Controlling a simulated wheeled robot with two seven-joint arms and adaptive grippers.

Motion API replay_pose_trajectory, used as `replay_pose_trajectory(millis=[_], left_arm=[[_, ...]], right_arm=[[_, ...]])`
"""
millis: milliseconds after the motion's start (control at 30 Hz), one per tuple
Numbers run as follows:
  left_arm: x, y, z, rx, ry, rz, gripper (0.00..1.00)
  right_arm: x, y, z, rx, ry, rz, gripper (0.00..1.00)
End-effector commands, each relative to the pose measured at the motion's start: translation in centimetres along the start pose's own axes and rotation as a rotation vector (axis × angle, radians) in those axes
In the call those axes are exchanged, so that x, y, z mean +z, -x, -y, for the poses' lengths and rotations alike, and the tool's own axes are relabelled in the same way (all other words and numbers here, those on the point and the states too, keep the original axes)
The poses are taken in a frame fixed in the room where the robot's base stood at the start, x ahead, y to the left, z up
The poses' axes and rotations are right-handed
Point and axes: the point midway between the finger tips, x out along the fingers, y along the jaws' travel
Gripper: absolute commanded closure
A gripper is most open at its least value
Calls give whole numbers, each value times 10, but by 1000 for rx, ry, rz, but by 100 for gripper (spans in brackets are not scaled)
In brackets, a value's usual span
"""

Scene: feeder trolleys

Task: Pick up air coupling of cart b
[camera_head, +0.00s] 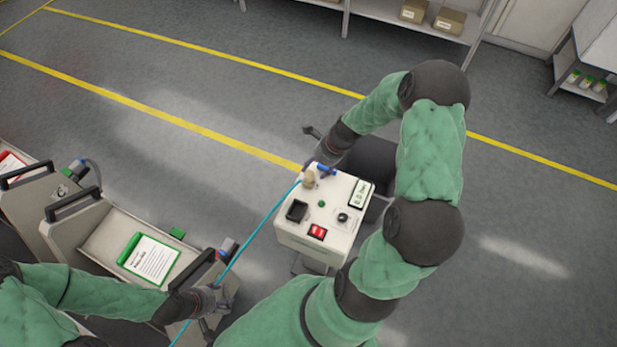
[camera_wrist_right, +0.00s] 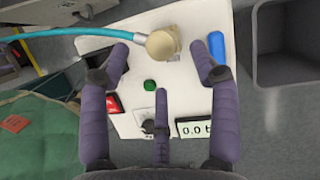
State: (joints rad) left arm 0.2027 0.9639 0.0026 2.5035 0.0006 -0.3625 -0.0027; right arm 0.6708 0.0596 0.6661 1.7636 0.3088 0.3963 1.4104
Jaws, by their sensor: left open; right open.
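A tan, rounded air coupling (camera_head: 309,179) sits at the end of a cyan hose (camera_head: 256,231), at the far left corner of a white box (camera_head: 305,248). In the right wrist view the coupling (camera_wrist_right: 163,45) lies between and slightly beyond the fingertips of my right gripper (camera_wrist_right: 160,62), which is open and empty over the box. My left gripper (camera_head: 212,300) is open by the handle of the cart with the green-framed card (camera_head: 150,257), close to the hose. Whether it touches the handle is unclear. No letter marking the carts is readable.
A blue cylinder (camera_head: 326,169) is close beside the coupling. The box top carries a pressure display (camera_head: 362,193), a red switch (camera_head: 318,231) and a green button. A second cart with a red card (camera_head: 10,166) stands at left. Yellow-lined floor behind is clear.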

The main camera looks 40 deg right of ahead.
Motion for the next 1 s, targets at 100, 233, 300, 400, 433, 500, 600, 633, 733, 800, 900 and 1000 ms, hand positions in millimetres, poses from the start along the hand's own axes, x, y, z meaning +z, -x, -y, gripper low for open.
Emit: replay_pose_trajectory(millis=[100,233,300,400,433,500,600,633,733,800,900,1000], left_arm=[[0,-2,1,0,0,0,46],[0,-8,3,0,0,0,46],[-1,-11,4,0,0,0,46],[-1,-14,5,0,0,0,46],[-1,-14,5,0,0,-1,46],[-1,-14,5,0,0,0,46],[-1,-14,5,0,0,-1,46],[-1,-14,5,0,0,-1,46],[-1,-14,5,0,0,-1,46],[-1,-14,5,0,0,-1,46],[-1,-14,5,0,0,-1,46],[-1,-14,5,0,0,-1,46]], right_arm=[[0,-8,0,2,1,0,38],[-2,-25,0,2,0,0,38],[-2,-36,0,3,0,0,38],[-2,-48,0,2,0,0,38],[-2,-50,0,1,1,0,38],[-1,-52,1,0,1,0,38],[-1,-51,1,0,1,0,38],[-1,-51,1,0,1,0,38],[-1,-51,1,0,0,0,52],[-1,-51,1,0,0,0,72],[-1,-51,1,0,0,0,100],[-1,-51,1,0,0,0,100]])
